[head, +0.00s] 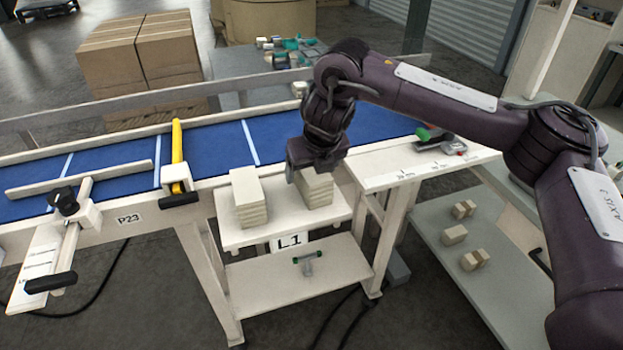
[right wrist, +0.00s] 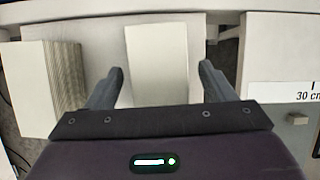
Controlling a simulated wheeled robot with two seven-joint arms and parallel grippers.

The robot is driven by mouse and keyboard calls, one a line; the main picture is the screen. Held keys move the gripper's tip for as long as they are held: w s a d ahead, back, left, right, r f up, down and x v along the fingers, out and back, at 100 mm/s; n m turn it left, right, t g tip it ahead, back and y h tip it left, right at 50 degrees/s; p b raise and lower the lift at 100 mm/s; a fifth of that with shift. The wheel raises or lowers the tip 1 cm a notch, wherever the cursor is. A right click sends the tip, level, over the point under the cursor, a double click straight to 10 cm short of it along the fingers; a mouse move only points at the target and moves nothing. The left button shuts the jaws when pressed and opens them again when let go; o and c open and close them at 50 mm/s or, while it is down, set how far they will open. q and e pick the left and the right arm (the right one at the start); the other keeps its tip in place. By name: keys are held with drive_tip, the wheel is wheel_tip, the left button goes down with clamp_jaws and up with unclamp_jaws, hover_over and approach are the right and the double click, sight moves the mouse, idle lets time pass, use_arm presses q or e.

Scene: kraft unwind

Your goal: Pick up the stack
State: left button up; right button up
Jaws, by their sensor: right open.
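Two pale stacks stand on the small white shelf labelled L1 (head: 232,236). The left stack (head: 249,200) is in plain view in the head view, and it also shows at the left of the right wrist view (right wrist: 47,85). The right stack (head: 318,190) is partly hidden by my right gripper (head: 306,172), which is above it. In the right wrist view this stack (right wrist: 158,65) lies between the two open fingers of my right gripper (right wrist: 161,85), with a gap on each side. My left gripper is not in view.
A blue conveyor (head: 210,148) with a yellow bar (head: 179,155) runs behind the shelf. A white ledge with a scale (head: 400,172) is to the right. A lower shelf (head: 270,282) holds a small green-handled tool (head: 307,260). Small blocks (head: 464,209) lie on a grey shelf.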

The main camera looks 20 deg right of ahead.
idle(0.3)
drive_tip(key=c, duration=1.1)
